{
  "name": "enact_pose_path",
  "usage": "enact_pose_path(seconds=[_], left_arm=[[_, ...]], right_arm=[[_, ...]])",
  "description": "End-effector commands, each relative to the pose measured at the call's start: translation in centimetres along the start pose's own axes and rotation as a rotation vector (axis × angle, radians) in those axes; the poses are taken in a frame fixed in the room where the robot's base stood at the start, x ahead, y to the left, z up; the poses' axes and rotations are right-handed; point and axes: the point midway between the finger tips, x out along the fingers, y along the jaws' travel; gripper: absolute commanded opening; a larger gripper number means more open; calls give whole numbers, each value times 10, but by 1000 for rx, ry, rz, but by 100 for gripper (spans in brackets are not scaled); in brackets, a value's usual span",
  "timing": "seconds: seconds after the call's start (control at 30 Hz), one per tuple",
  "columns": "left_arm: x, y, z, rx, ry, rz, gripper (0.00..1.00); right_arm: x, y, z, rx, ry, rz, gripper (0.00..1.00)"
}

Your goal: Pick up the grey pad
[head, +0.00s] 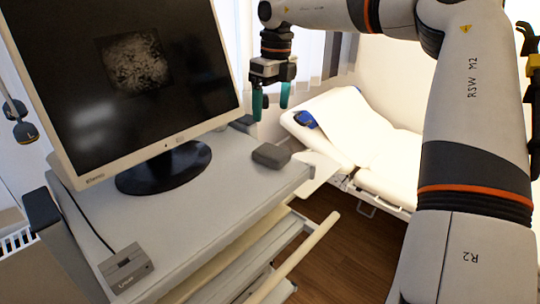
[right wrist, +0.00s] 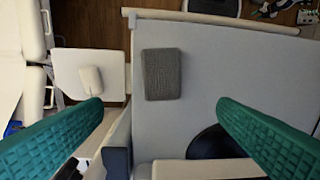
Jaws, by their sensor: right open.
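The grey pad (head: 271,156) lies flat on the light grey cart top (head: 225,165), near its right edge, in the head view. It also shows in the right wrist view (right wrist: 163,74) as a dark textured rectangle, between and beyond the fingertips. My right gripper (head: 271,102) has two teal fingers spread apart with nothing between them. It hangs above and behind the pad, apart from it. In the right wrist view the open fingers (right wrist: 160,106) come in from both lower sides. My left gripper is not in view.
A monitor (head: 130,70) on a round black base (head: 165,168) stands left of the pad. A small grey box (head: 126,268) sits at the cart's front left. A pull-out side shelf (head: 316,170) and a rail (head: 300,257) edge the cart. A white bed (head: 365,135) stands behind.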

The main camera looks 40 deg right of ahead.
Motion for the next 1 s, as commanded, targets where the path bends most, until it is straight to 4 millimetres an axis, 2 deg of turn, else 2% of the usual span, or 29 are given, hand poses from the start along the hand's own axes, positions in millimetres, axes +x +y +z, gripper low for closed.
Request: enact_pose_path(seconds=[0.03, 0.17, 0.4, 0.6, 0.7, 0.83, 1.0], left_arm=[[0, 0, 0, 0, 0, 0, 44], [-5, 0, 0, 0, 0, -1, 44], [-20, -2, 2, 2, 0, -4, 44], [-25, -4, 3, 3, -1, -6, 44], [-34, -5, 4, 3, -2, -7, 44], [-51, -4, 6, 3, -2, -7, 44], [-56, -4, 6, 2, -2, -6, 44]], right_arm=[[-3, -7, 0, -24, -27, 25, 82], [4, -14, 1, -48, -58, 48, 82], [44, -12, 4, -47, -56, 46, 82], [62, -11, 4, -45, -53, 46, 82], [69, -10, 5, -45, -55, 46, 82], [88, -9, 8, -45, -56, 44, 82], [110, -8, 8, -44, -52, 46, 82]])
